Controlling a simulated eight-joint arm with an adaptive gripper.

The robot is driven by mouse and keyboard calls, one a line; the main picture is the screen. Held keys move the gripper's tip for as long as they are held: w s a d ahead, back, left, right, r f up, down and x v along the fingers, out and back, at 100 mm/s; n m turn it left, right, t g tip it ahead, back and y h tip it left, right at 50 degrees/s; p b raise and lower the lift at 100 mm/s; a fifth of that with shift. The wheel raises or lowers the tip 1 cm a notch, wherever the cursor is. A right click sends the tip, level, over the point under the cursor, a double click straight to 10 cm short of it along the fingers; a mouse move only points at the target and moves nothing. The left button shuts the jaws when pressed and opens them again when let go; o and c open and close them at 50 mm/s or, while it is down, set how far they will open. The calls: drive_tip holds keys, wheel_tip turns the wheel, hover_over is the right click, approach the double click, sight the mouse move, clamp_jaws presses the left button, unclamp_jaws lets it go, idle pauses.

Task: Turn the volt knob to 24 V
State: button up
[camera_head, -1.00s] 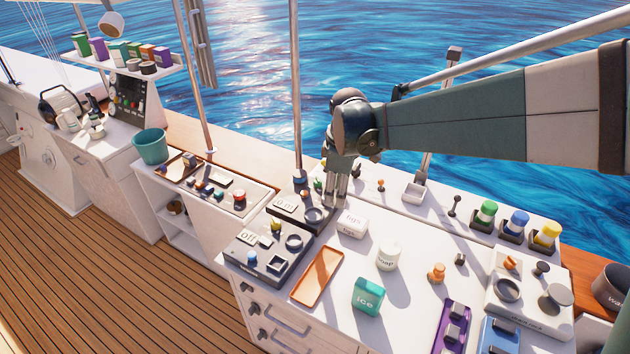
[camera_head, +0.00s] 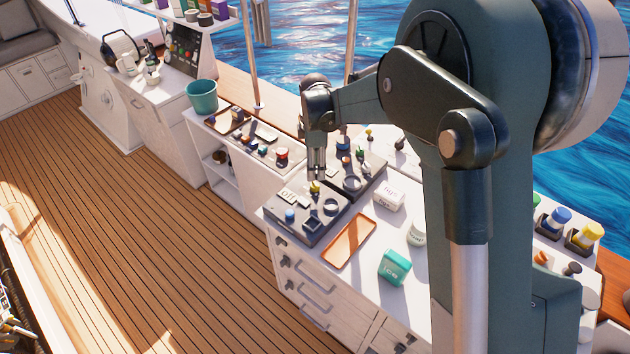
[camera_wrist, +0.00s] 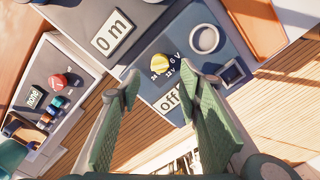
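The volt knob, a yellow knob (camera_head: 314,187), stands on a dark panel box (camera_head: 281,228) at the near left corner of the white counter. In the wrist view the yellow knob (camera_wrist: 160,63) has small markings beside it, among them a "6 V", too small to read fully. A white display plate (camera_wrist: 171,99) on the same panel reads "off". My gripper (camera_head: 317,176) points down just above the knob. In the wrist view my gripper (camera_wrist: 162,78) is open and empty, with its fingertips on either side of the knob in the picture. I see no contact.
A second panel with a "0 m" plate (camera_wrist: 111,34) adjoins. A round ring (camera_wrist: 205,39) and a square socket (camera_wrist: 232,72) share the knob's panel. An orange tray (camera_head: 348,242), a teal ice box (camera_head: 394,267) and a figs box (camera_head: 388,196) stand nearby.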

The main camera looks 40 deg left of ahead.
sight(315, 183)
drive_tip(key=shift+f, duration=0.2)
idle(0.3)
drive_tip(key=shift+f, duration=3.7)
drive_tip(key=c, duration=0.8)
